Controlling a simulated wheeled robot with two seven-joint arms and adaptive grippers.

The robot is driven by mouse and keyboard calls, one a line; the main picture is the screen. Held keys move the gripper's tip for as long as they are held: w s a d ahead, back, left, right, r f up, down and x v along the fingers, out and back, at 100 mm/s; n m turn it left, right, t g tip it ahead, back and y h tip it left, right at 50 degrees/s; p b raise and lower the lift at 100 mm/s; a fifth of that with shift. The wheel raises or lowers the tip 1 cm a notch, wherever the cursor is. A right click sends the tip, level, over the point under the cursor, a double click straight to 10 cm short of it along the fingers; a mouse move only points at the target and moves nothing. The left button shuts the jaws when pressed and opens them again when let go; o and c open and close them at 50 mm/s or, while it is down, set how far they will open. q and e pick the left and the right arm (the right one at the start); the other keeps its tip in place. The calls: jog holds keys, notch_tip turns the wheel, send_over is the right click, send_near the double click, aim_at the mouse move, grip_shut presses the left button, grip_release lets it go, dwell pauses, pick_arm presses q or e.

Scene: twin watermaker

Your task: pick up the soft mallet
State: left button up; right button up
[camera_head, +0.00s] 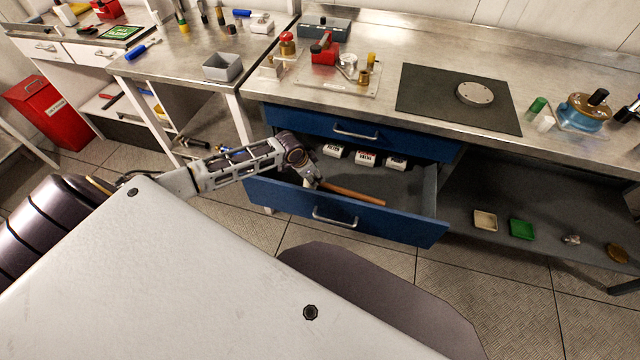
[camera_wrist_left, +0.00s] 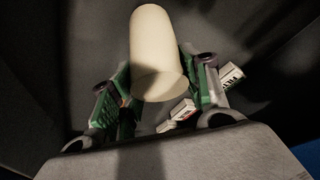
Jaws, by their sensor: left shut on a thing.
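The soft mallet shows in the head view as a light brown wooden handle (camera_head: 352,194) in the open blue drawer (camera_head: 345,222). Its cream cylindrical head (camera_wrist_left: 158,45) fills the middle of the left wrist view. My left gripper (camera_head: 312,182) reaches down into the drawer at the handle's left end. In the left wrist view the fingers (camera_wrist_left: 155,98) are on both sides of the mallet head, shut on the mallet. The exact contact is hidden behind the head. I cannot tell whether the mallet is clear of the drawer floor. My right gripper is not in view.
Small white labelled boxes (camera_head: 365,158) sit at the back of the drawer. A shut blue drawer (camera_head: 350,130) is above, under the steel worktop (camera_head: 400,55). Right of the drawer, a low shelf (camera_head: 490,205) holds small trays. The drawer's right part is clear.

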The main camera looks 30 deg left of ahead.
pick_arm(q)
jog(key=shift+r, duration=0.15)
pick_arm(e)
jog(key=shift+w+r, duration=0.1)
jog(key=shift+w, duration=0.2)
pick_arm(q)
jog(key=shift+w+r, duration=0.1)
jog(key=shift+r, duration=0.25)
notch_tip(320, 180, up, 7)
jog(key=shift+r+p, duration=0.15)
jog(key=shift+p, duration=0.55)
jog(key=shift+r, duration=0.95)
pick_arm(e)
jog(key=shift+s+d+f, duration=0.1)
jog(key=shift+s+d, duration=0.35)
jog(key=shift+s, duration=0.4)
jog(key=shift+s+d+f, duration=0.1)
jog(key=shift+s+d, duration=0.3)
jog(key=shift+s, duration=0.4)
pick_arm(q)
jog(key=o, duration=0.8)
grip_shut()
